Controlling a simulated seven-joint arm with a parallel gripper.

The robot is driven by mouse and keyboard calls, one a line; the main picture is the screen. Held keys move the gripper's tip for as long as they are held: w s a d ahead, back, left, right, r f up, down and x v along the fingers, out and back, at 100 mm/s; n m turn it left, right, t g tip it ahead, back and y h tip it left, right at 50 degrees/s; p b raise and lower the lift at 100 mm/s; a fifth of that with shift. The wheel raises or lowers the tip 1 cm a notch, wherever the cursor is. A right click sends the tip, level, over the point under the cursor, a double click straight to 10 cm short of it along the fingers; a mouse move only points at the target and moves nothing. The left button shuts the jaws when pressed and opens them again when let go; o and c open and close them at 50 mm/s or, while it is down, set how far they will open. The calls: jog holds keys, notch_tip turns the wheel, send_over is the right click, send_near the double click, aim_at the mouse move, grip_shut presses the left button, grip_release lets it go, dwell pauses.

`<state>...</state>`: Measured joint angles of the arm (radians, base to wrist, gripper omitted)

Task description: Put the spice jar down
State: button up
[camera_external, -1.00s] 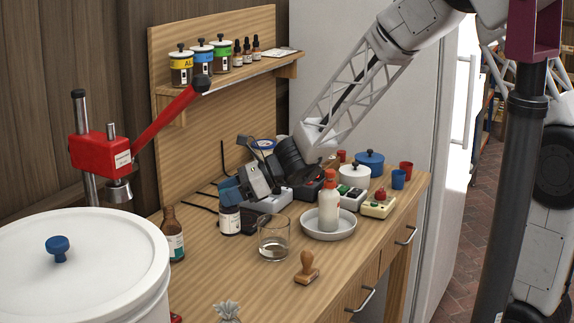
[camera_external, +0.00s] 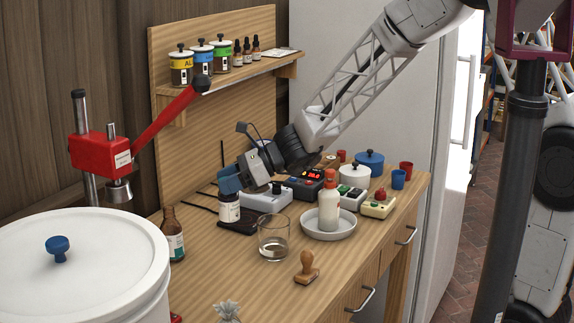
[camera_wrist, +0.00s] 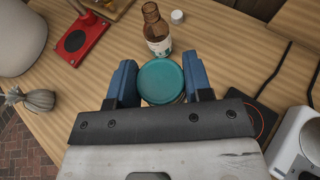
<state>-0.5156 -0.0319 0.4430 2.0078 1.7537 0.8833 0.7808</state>
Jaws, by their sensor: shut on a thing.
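The spice jar (camera_external: 229,209) is a dark jar with a white label, on the left part of the bench in the external view. In the wrist view its round teal lid (camera_wrist: 161,82) faces me between two blue fingers. My gripper (camera_external: 229,184) is shut on the jar near its top, one finger on each side; it also shows in the wrist view (camera_wrist: 161,84). The jar looks about upright. Its base is in front of a flat black pad (camera_external: 238,224); I cannot tell clearly whether it is clear of the surface.
A brown bottle (camera_external: 172,236) stands to the left and a glass beaker (camera_external: 273,238) to the right. A white device (camera_external: 266,198) is close behind the jar. A white dish (camera_external: 328,226) holds a red-capped bottle. Bare wood (camera_external: 222,272) lies in front.

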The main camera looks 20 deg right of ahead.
notch_tip(320, 180, up, 16)
jog(key=w+d+m+t+h, duration=0.1)
jog(key=w+d+m+t, duration=0.2)
jog(key=d, duration=1.4)
jog(key=w+d+m+t+h, duration=0.1)
jog(key=w+d+m+t, duration=0.15)
jog(key=d, duration=1.45)
jog(key=s+d+m+t+h, duration=0.1)
jog(key=s+d, duration=0.1)
jog(key=d, duration=0.6)
jog(key=s+d+m+t+h, duration=0.1)
jog(key=s+d+m+t, duration=0.15)
jog(key=d, duration=0.55)
notch_tip(320, 180, down, 19)
jog(key=n, duration=0.1)
jog(key=shift+s+r+g, duration=0.15)
jog(key=shift+s+g, duration=0.05)
jog(key=shift+g, duration=0.1)
jog(key=w+f, duration=0.1)
jog(key=w, duration=1.5)
jog(key=shift+d+f, duration=0.25)
jog(key=shift+d, duration=0.1)
